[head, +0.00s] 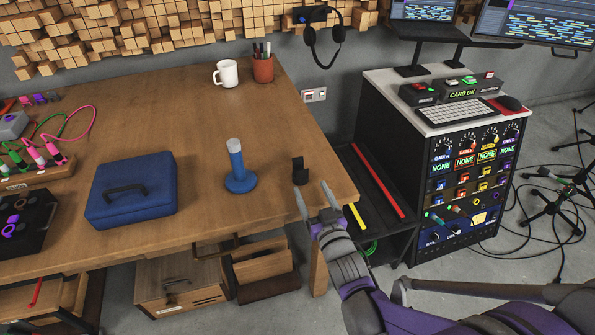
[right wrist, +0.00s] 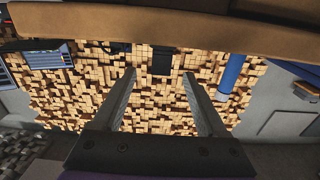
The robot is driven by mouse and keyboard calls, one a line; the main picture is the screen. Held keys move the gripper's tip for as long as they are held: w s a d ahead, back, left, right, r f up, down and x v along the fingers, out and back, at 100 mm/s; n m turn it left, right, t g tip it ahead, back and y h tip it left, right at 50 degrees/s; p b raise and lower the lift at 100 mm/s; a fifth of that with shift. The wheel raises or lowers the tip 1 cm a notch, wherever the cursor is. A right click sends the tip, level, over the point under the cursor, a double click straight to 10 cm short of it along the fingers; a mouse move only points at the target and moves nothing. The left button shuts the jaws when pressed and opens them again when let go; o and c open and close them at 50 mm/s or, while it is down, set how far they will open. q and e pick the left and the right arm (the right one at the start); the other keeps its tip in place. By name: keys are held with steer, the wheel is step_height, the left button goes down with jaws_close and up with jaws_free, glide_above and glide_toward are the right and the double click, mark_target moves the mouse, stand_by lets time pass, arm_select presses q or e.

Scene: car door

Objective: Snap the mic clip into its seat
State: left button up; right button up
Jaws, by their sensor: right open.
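A small black clip-like piece (head: 300,171), which looks like the mic clip, stands on the wooden table (head: 230,110) near its right front corner. My right gripper (head: 315,197) is open and empty at the table's edge, just in front of the piece. In the right wrist view the black piece (right wrist: 162,60) shows beyond and between the open fingertips (right wrist: 159,74), apart from them. A blue post on a round base (head: 238,168) stands upright to its left; I cannot tell whether this is the seat. My left gripper is not in view.
A blue case (head: 131,190) lies left of the post. A white mug (head: 226,73) and a pen cup (head: 263,67) stand at the back. A rack with knobs (head: 450,150) is to the right. The tabletop around the black piece is clear.

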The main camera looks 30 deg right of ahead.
mark_target(298, 165)
steer(key=x, duration=0.5)
steer(key=shift+w+a+b, duration=0.1)
steer(key=shift+w+b, duration=0.05)
steer(key=shift+b, duration=0.2)
steer(key=b+x, duration=0.1)
steer(key=x, duration=0.3)
steer(key=shift+w+f, duration=0.2)
steer(key=shift+w+r, duration=0.1)
steer(key=shift+w, duration=0.35)
jaws_close()
